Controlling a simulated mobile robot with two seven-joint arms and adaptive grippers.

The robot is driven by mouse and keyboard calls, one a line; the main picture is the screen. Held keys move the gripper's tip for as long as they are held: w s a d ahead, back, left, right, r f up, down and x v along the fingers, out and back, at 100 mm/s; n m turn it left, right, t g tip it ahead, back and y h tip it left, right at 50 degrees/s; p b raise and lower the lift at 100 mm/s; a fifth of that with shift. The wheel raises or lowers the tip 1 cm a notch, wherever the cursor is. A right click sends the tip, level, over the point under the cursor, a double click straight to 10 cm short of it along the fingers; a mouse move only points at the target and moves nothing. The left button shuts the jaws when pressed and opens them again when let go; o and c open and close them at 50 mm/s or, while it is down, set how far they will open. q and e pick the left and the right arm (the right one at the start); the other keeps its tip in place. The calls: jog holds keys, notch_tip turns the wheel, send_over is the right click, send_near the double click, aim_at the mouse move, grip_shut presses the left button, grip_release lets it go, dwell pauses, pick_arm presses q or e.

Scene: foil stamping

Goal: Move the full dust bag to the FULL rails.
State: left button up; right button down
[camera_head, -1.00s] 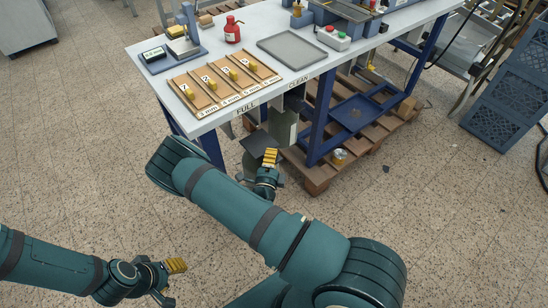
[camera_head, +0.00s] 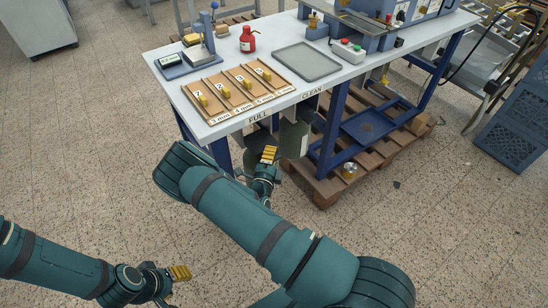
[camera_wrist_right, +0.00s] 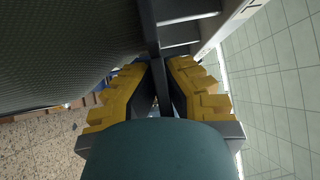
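The full dust bag has a flat dark collar plate (camera_head: 258,138), with its grey-green body partly hidden behind my right arm. It is at the table's front edge, below the FULL label (camera_head: 259,117). My right gripper (camera_head: 268,158) is at the collar. In the right wrist view its yellow fingers (camera_wrist_right: 157,72) close on a thin dark bar (camera_wrist_right: 152,35), beside a dark textured surface (camera_wrist_right: 65,50) that looks like the bag. Grey stepped rails (camera_wrist_right: 188,22) show just beyond. Another grey-green bag (camera_head: 293,138) hangs below the CLEAN label (camera_head: 312,93). My left gripper (camera_head: 172,286) is open and empty over the floor.
The table (camera_head: 225,128) holds a wooden rack (camera_head: 238,92), a red bottle (camera_head: 248,40) and a grey tray (camera_head: 307,62). A blue table leg (camera_head: 330,130) and a wooden pallet (camera_head: 340,180) stand right of the bags. The floor in front is clear.

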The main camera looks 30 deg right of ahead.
aim_at(259, 141)
jog(key=shift+w+a+b, duration=0.15)
jog(key=shift+w+b, duration=0.5)
jog(key=shift+w, duration=1.2)
jog(key=shift+w+a+b, duration=0.1)
jog(key=shift+w+b, duration=0.55)
jog(key=shift+w, duration=1.15)
jog(key=shift+r, duration=0.1)
jog(key=shift+f, duration=0.2)
jog(key=c, duration=1.1)
grip_release()
jog(key=shift+o, duration=0.2)
jog(key=shift+s+a, duration=0.1)
